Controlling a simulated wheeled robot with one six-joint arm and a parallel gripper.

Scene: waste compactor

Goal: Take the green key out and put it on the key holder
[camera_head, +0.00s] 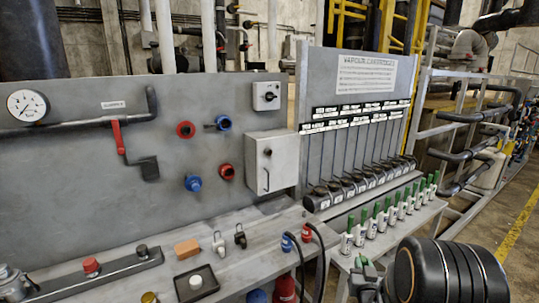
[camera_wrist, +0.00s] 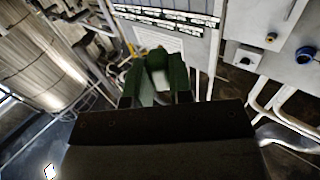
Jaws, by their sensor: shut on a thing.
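I cannot pick out the key holder for sure in either view.
Several green-topped white bottles (camera_head: 384,221) stand on the shelf before the labelled panel (camera_head: 367,78). A grey box (camera_head: 271,163) hangs left of it. A brick (camera_head: 187,248), a black tray (camera_head: 197,283) and dark hoses (camera_head: 318,240) are at the bench. Open floor (camera_head: 519,215) lies right.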

